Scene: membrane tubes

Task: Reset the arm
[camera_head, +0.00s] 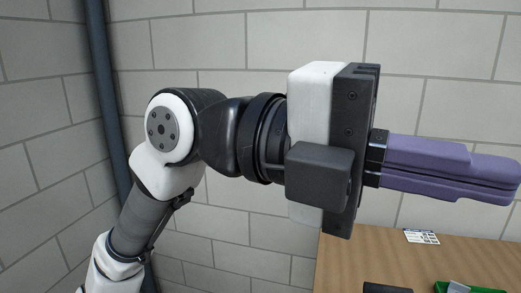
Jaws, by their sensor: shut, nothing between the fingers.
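My gripper (506,179) is raised high and stretches across the picture to the right, its purple fingers pointing level to the right. The two fingers lie close together, one above the other, and nothing shows between them. My arm comes up from the lower left and bends at the wrist. The gripper is above and apart from the wooden table (350,262) at the lower right.
A small white printed card (421,237) lies near the table's back edge. A dark object (387,288) and a green tray (470,289) are cut off at the bottom. A grey block wall (240,225) stands behind, with a blue pipe (101,75) at left.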

